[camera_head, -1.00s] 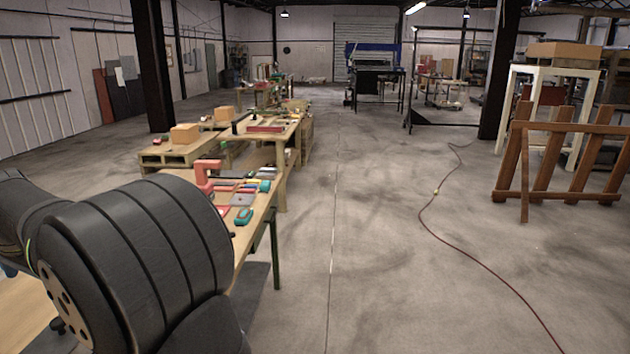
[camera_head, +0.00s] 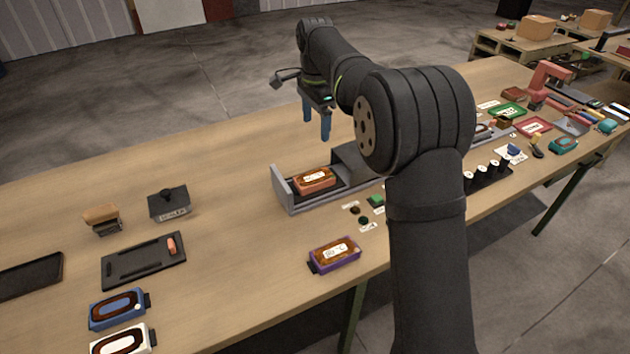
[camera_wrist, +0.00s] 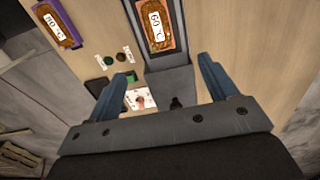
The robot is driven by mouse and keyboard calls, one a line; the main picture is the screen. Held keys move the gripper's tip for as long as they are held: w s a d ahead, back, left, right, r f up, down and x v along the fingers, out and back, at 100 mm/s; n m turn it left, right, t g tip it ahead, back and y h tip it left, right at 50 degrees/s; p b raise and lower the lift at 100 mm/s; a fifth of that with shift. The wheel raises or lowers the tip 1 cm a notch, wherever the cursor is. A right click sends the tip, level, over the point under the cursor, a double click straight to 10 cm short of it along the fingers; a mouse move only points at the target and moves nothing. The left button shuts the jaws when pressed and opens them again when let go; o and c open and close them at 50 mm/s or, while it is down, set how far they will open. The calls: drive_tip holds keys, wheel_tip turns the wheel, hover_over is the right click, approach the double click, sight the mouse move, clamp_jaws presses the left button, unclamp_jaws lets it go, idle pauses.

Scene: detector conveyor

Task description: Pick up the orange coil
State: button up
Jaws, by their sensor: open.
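The orange coil (camera_head: 315,179), an orange-framed block with a brown oval winding and a white label, lies in the open end of the grey conveyor (camera_head: 290,203). In the wrist view the orange coil (camera_wrist: 157,38) is at the top centre, and its label seems to read 60 °C. My gripper (camera_head: 317,138) is above the bench, behind the conveyor in the head view, with its two blue fingers pointing down. In the wrist view my gripper (camera_wrist: 164,67) has its fingers wide apart with nothing between them. It is apart from the coil.
A purple coil (camera_head: 334,254) lies in front of the conveyor. A blue coil (camera_head: 117,309) and a white coil (camera_head: 122,340) lie at the front left, near a dark tray (camera_head: 143,275). A black handled block (camera_head: 168,203) stands left. Small buttons (camera_head: 363,219) sit beside the conveyor.

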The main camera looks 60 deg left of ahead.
hover_over(315, 177)
wheel_tip(315, 177, down, 12)
drive_tip(key=shift+w+a+r, duration=0.15)
drive_tip(key=shift+s+f, duration=0.15)
drive_tip(key=shift+f, duration=1.2)
drive_tip(key=shift+s+f, duration=0.1)
drive_tip(key=shift+f, duration=1.25)
drive_tip(key=shift+c, duration=0.2)
drive_tip(key=shift+r, duration=0.1)
drive_tip(key=c, duration=1.3)
